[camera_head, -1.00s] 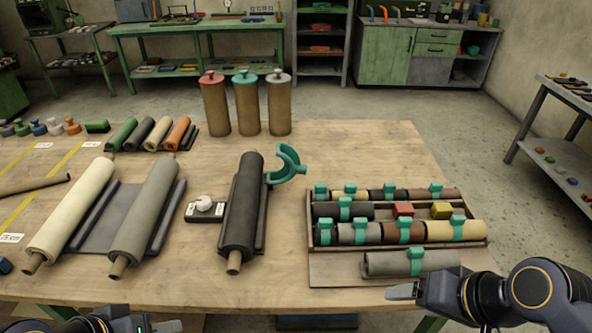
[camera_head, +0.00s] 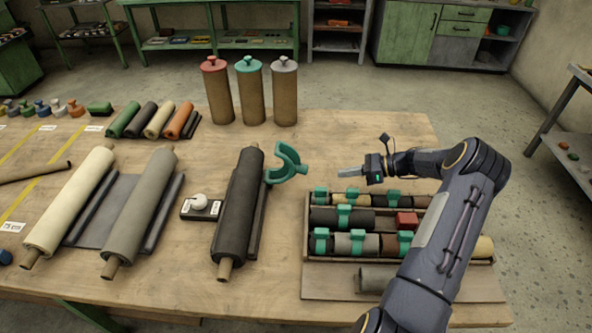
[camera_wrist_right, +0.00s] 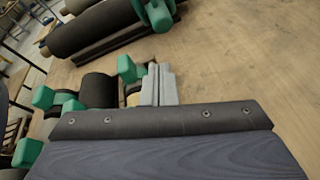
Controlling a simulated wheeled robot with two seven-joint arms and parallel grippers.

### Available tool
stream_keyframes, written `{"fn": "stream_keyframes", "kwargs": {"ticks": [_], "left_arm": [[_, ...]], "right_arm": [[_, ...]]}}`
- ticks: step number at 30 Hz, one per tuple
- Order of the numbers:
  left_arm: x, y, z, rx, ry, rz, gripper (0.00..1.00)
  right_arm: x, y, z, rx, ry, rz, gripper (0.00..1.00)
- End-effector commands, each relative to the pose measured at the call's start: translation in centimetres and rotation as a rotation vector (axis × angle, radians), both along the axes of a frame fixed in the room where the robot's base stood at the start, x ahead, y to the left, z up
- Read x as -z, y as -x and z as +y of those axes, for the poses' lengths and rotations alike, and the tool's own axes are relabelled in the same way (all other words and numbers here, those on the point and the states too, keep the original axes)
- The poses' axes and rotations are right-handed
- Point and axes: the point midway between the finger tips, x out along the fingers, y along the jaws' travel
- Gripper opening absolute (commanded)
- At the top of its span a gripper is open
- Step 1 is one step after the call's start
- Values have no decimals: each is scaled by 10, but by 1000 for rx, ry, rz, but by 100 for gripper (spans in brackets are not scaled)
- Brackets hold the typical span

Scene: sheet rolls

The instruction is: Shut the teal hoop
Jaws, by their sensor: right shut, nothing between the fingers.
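The teal hoop (camera_head: 287,163) stands open, a C-shaped band at the right side of the upper part of a dark roll (camera_head: 240,215) on the wooden table. A teal piece that looks like this hoop (camera_wrist_right: 158,12) shows at the top of the right wrist view, by a dark roll (camera_wrist_right: 95,32). My right gripper (camera_head: 350,172) is shut and empty, to the right of the hoop and apart from it, above the far edge of the rack. Its closed fingers (camera_wrist_right: 158,86) also show in the right wrist view. My left gripper is out of view.
A wooden rack (camera_head: 400,261) of rolls with teal clips lies under my right arm. A small block with a white knob (camera_head: 201,207) sits left of the dark roll. Three capped upright cylinders (camera_head: 252,95) stand behind. Table between hoop and gripper is clear.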

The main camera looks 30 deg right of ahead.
Motion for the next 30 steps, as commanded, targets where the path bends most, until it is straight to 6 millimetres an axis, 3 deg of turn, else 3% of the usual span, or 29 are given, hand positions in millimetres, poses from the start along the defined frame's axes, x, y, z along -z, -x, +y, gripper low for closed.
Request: {"fn": "stream_keyframes", "kwargs": {"ticks": [5,19,30], "left_arm": [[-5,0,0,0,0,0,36],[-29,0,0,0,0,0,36],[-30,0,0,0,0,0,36]], "right_arm": [[8,-6,4,18,-26,10,0],[33,-49,64,16,-22,10,0],[39,-56,72,16,-19,8,0]]}}
